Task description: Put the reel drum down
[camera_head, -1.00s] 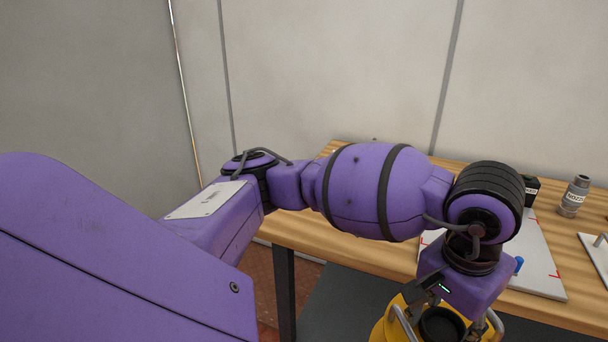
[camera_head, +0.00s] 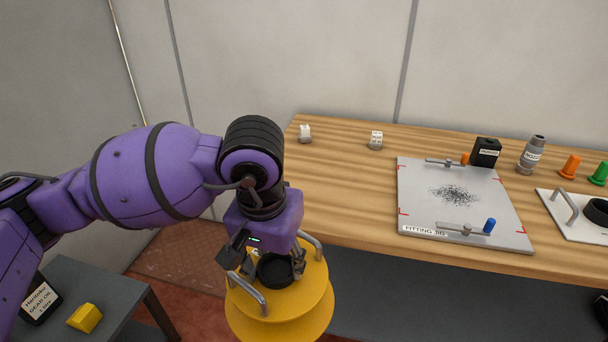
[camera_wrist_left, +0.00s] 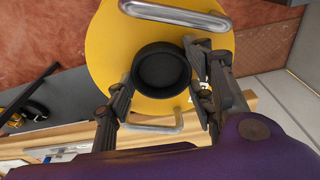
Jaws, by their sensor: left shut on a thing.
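The reel drum (camera_head: 310,300) is yellow and round, with two grey loop handles and a black ring hub (camera_head: 276,271) on top. It hangs upright in front of the wooden table's front edge, over the floor. My left gripper (camera_head: 268,262) reaches down onto its top and is shut on it at the hub. In the left wrist view the drum (camera_wrist_left: 110,60) fills the upper middle, and the fingers of my left gripper (camera_wrist_left: 160,95) lie on either side of the black hub. My right gripper is not in view.
The wooden table (camera_head: 340,195) carries a grey fitting jig plate (camera_head: 420,210), with bare wood to its left. A black box (camera_head: 486,151), a grey cylinder (camera_head: 531,156) and a white handled plate (camera_head: 570,222) are at right. A low grey table (camera_head: 115,310) is at lower left.

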